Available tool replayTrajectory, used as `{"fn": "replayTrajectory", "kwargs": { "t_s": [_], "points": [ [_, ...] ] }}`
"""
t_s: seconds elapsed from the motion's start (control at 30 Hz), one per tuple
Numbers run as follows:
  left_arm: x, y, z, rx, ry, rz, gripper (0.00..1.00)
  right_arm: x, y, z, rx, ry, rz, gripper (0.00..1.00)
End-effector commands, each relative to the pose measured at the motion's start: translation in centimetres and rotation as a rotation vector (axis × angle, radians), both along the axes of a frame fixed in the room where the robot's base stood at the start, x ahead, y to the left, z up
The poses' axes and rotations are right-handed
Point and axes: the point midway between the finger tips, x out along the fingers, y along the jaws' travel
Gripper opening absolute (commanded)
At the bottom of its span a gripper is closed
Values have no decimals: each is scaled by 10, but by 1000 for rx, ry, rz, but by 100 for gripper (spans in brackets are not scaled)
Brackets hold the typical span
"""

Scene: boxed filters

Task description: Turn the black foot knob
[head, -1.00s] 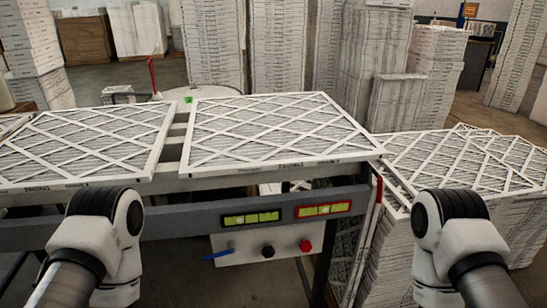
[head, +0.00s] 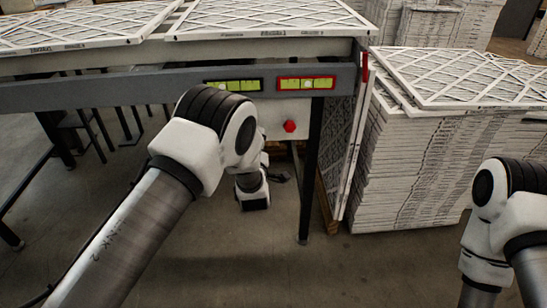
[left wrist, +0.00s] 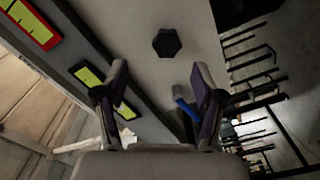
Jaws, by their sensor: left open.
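The black knob (left wrist: 167,43) is a dark hexagonal shape on the pale control panel (left wrist: 145,15) in the left wrist view. My left gripper (left wrist: 161,68) is open and empty, with its two fingers pointing toward the panel. The knob shows beyond and between the fingertips, apart from both. In the head view my left arm hides the black knob and the fingers of my left gripper. My right arm shows at the right edge of the head view, but no right gripper can be made out.
A red knob (head: 290,126) sits right of my left arm. A blue lever (left wrist: 187,108) is close by the right-hand finger in the wrist view. Green-yellow displays (head: 307,84) line the grey beam (head: 130,88) above. Stacked filters (head: 440,150) stand at right.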

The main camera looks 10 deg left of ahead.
Motion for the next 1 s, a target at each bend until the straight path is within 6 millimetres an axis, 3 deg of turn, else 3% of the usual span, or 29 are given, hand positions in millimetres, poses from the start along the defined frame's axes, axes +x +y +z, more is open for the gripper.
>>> {"fn": "replayTrajectory", "kwargs": {
  "t_s": [0.03,0.17,0.53,0.83,0.87,1.0],
  "points": [
    [1,-2,-7,1,-5,-3,69,1,0,-11,0,-2,2,40],
    [9,1,-2,2,-9,-3,69,1,0,-9,0,-3,3,40],
    [69,18,-3,3,-5,-4,69,1,0,-19,0,-3,2,40],
    [76,20,-2,5,-2,-5,69,1,0,-19,0,-2,2,40],
    [76,20,-2,5,-2,-5,62,1,0,-19,0,-2,2,40],
    [76,20,-2,5,-2,-5,12,1,0,-19,0,-2,2,40]
  ]
}}
